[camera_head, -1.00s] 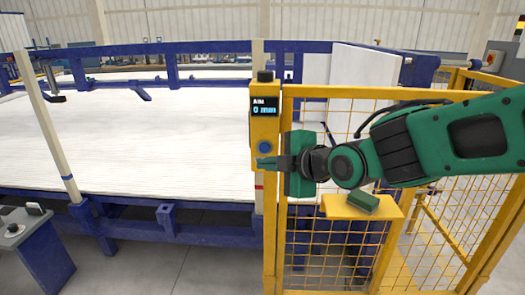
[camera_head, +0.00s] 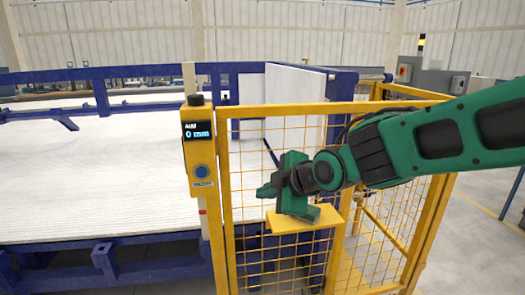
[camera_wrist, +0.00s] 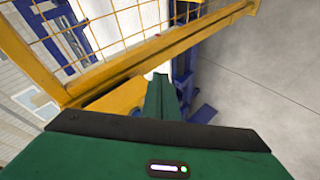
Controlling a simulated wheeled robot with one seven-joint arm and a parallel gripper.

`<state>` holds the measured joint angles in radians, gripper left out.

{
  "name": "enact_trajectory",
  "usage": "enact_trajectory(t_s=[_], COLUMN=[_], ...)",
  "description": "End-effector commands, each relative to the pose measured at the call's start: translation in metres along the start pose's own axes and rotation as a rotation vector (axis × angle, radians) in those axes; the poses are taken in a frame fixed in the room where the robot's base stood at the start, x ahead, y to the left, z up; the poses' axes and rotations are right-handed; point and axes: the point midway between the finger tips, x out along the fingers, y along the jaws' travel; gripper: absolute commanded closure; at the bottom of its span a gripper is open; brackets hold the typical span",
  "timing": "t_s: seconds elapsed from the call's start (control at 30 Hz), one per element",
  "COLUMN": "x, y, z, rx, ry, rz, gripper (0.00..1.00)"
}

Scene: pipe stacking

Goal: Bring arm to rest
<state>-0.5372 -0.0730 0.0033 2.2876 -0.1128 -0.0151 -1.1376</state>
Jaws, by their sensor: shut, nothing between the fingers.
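In the wrist view the green fingers (camera_wrist: 160,97) show at the middle, also closed, beyond the green gripper body. The yellow control post (camera_head: 198,150) has a blue button and a display reading 0 mm; the gripper is apart from it.
The yellow shelf (camera_head: 283,222) on the mesh fence (camera_head: 280,262) is close below my gripper. A large bed of white pipes (camera_head: 95,190) in a blue frame lies left. Open floor is at right.

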Motion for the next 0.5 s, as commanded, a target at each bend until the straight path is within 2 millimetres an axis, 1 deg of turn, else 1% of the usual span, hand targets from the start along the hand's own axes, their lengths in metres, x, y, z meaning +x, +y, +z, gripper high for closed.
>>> enact_trajectory(t_s=[0.03, 0.07, 0.1, 0.17, 0.2, 0.27, 0.3, 0.37, 0.4, 0.47, 0.5], x=[-0.013, -0.02, -0.03, -0.048, -0.06, -0.081, -0.096, -0.12, -0.136, -0.162, -0.18], y=[0.002, 0.001, -0.001, -0.005, -0.011, -0.019, -0.026, -0.039, -0.049, -0.066, -0.079], z=[0.034, 0.052, 0.077, 0.111, 0.134, 0.167, 0.187, 0.216, 0.234, 0.258, 0.272], rx=[0.081, 0.133, 0.203, 0.311, 0.385, 0.503, 0.583, 0.707, 0.794, 0.928, 1.021], ry=[-0.064, -0.101, -0.151, -0.226, -0.276, -0.352, -0.4, -0.476, -0.526, -0.602, -0.651], rz=[-0.009, -0.017, -0.025, -0.035, -0.043, -0.046, -0.047, -0.046, -0.044, -0.037, -0.03], gripper=[1.0, 1.0, 1.0, 1.0, 1.0, 1.0, 1.0, 1.0, 1.0, 1.0, 1.0])
